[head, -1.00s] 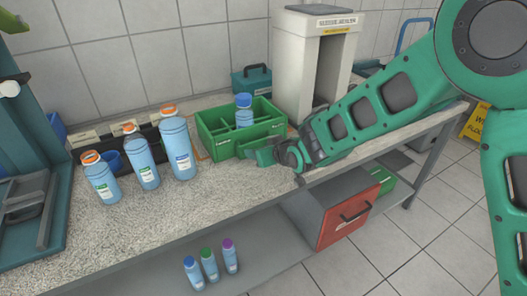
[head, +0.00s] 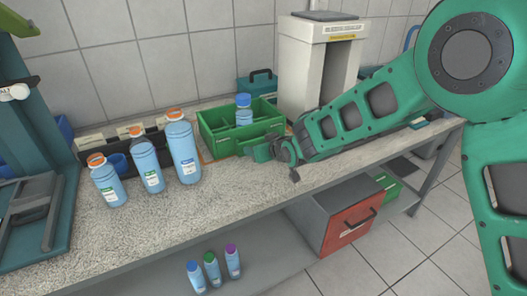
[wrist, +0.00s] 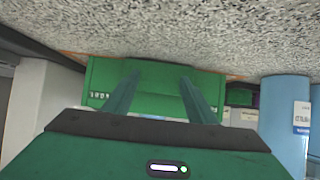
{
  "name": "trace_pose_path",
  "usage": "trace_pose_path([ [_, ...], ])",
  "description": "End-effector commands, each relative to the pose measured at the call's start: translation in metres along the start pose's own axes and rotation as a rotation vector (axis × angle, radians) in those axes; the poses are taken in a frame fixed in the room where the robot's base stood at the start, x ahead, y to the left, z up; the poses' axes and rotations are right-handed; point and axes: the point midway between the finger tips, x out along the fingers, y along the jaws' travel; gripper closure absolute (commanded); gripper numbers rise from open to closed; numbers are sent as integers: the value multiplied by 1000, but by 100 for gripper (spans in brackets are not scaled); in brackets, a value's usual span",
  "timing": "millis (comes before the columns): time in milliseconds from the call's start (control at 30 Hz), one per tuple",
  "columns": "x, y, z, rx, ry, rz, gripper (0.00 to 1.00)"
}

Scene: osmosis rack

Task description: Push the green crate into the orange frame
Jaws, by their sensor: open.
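The green crate (head: 222,146) stands on the bench toward the wall, with a blue-capped bottle (head: 244,112) upright in it. The orange frame is a thin line on the bench; only bits show at the crate's left edge and beside it in the wrist view (wrist: 236,77). My gripper (head: 258,152) is low over the bench at the crate's front right side. In the wrist view my open fingers (wrist: 160,80) point at the crate's green wall (wrist: 103,75), with nothing between them. I cannot tell whether they touch it. Most of the frame is hidden.
Three orange-capped bottles (head: 183,152) stand left of the crate. A white dispenser unit (head: 300,65) stands behind right, with a teal box (head: 257,84) by the wall. A red-fronted drawer (head: 348,228) is below. The bench front (head: 190,212) is clear.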

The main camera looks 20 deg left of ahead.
Motion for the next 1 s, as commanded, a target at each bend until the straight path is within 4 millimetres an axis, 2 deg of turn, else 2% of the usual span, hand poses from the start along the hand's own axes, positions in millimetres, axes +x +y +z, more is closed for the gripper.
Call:
trace_pose_path([
  [300,12,1,-8,0,2,1,48],
  [733,14,1,-9,0,1,1,48],
  [1000,26,1,-15,0,-1,1,48],
])
